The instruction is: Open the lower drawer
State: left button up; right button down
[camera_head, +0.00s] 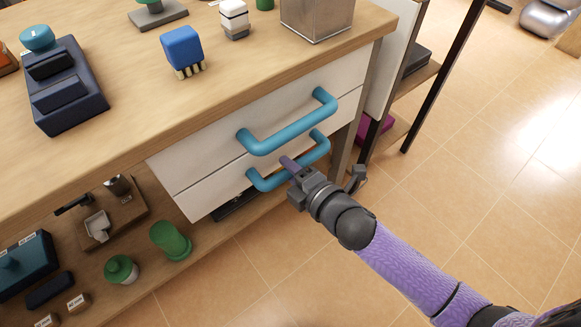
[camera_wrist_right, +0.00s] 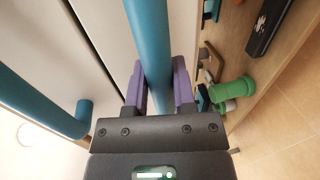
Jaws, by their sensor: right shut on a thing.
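The lower drawer (camera_head: 205,199) has a white front and a blue bar handle (camera_head: 262,183). It sits below the upper drawer (camera_head: 205,160), which has a like blue handle (camera_head: 283,138). My right gripper (camera_head: 290,163) reaches the lower handle from the front right. In the right wrist view the purple fingers (camera_wrist_right: 159,88) stand on either side of the lower handle (camera_wrist_right: 150,45) and are shut on it. The lower drawer front looks about flush with the upper one. My left gripper is not in view.
A wooden worktop (camera_head: 110,130) above the drawers carries a blue brush (camera_head: 182,50), a dark blue block (camera_head: 65,88) and a metal box (camera_head: 317,18). A lower shelf (camera_head: 205,255) holds green parts (camera_head: 170,240).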

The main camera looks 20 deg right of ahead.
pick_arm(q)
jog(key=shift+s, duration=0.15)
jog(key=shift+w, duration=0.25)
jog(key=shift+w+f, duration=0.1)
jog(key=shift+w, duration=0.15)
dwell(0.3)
